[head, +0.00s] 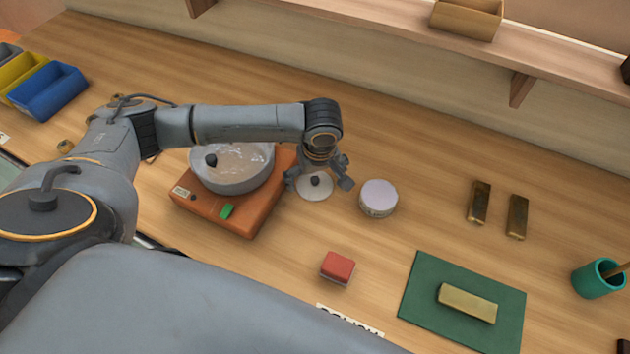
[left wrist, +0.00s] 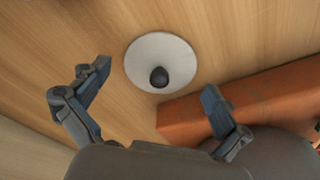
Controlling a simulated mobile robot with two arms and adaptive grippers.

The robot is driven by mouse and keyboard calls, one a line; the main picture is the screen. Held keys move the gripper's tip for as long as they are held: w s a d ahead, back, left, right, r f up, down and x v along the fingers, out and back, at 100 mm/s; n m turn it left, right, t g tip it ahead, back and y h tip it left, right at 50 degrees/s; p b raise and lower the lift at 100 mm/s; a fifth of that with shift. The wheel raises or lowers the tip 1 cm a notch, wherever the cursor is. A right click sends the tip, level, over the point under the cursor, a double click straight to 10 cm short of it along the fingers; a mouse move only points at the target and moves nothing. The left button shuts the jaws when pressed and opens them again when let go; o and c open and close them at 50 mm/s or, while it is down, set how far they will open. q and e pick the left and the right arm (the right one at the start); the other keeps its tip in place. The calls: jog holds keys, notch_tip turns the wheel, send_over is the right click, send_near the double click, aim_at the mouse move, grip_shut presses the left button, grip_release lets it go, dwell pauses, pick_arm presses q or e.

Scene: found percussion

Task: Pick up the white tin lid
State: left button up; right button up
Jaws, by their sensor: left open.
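The white tin lid (head: 306,193) is a flat white disc with a dark knob. It lies on the wooden bench just right of an orange-brown box. In the left wrist view the lid (left wrist: 140,60) lies flat, with its knob (left wrist: 159,77) toward the gripper side. My left gripper (head: 319,180) is open and empty above the lid, pointing down. In the left wrist view its fingers (left wrist: 155,82) are spread to either side of the knob, apart from it. My right gripper is not in view.
The orange-brown box (head: 243,222) carries a round grey pan (head: 245,180) close left of the lid. A round white tin (head: 378,198) stands close right. A red block (head: 338,268) lies nearer. The bench behind the tin is clear up to the shelf (head: 400,40).

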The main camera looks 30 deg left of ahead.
pick_arm(q)
jog(key=shift+f, duration=0.1)
jog(key=shift+c, duration=0.4)
jog(key=shift+s, duration=0.15)
jog(key=c, duration=2)
jog(key=shift+d, duration=0.1)
grip_shut()
